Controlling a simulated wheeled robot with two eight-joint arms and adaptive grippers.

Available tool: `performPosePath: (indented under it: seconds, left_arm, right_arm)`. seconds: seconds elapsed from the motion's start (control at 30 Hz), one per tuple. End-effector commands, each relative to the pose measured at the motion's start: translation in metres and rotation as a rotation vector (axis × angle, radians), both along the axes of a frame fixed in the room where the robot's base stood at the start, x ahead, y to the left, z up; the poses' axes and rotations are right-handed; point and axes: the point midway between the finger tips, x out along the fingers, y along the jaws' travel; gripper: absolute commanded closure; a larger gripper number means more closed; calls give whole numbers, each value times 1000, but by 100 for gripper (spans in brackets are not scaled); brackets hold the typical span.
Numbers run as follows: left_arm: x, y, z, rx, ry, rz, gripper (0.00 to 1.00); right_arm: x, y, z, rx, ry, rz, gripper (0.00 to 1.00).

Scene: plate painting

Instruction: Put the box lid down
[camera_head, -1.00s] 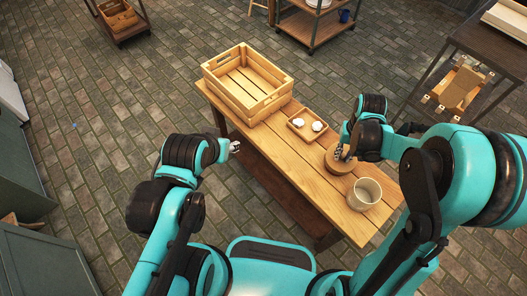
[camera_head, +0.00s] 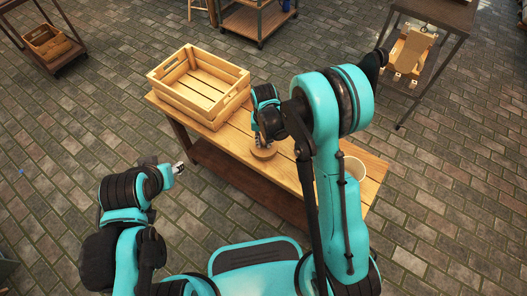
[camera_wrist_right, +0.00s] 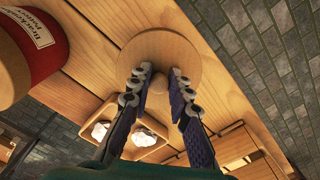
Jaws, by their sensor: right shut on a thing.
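The box lid is a round wooden disc (camera_head: 263,153) with a small knob. My right gripper (camera_wrist_right: 157,88) is shut on its knob, and the disc shows in the right wrist view (camera_wrist_right: 185,45). The lid is low over the table's near side; I cannot tell whether it touches the wood.
A small tray with white pieces (camera_wrist_right: 130,150) lies close to the lid. My right arm hides part of the tabletop.

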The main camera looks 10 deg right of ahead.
Motion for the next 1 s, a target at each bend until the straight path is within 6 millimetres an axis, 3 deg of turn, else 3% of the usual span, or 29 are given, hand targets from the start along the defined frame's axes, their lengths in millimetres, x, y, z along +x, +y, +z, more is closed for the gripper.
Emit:
performPosePath:
  seconds: [0.03, 0.37, 0.73, 0.77, 0.83, 1.0]
  left_arm:
    - [0, 0, -7, 0, 0, 0, 60]
    - [0, 0, -24, 0, 0, 0, 60]
    - [0, 0, -27, 0, 0, 0, 60]
    - [0, 0, -27, 0, 0, 0, 60]
    - [0, 0, -26, 0, 0, 0, 60]
    - [0, 0, -26, 0, 0, 0, 60]
  right_arm:
    - [0, 0, -11, 0, 0, 0, 100]
    - [0, 0, -51, 0, 0, 1, 100]
    - [0, 0, -55, 0, 0, 1, 100]
    - [0, 0, -55, 0, 0, 1, 79]
    - [0, 0, -54, 0, 0, 1, 61]
    - [0, 0, -54, 0, 0, 1, 61]
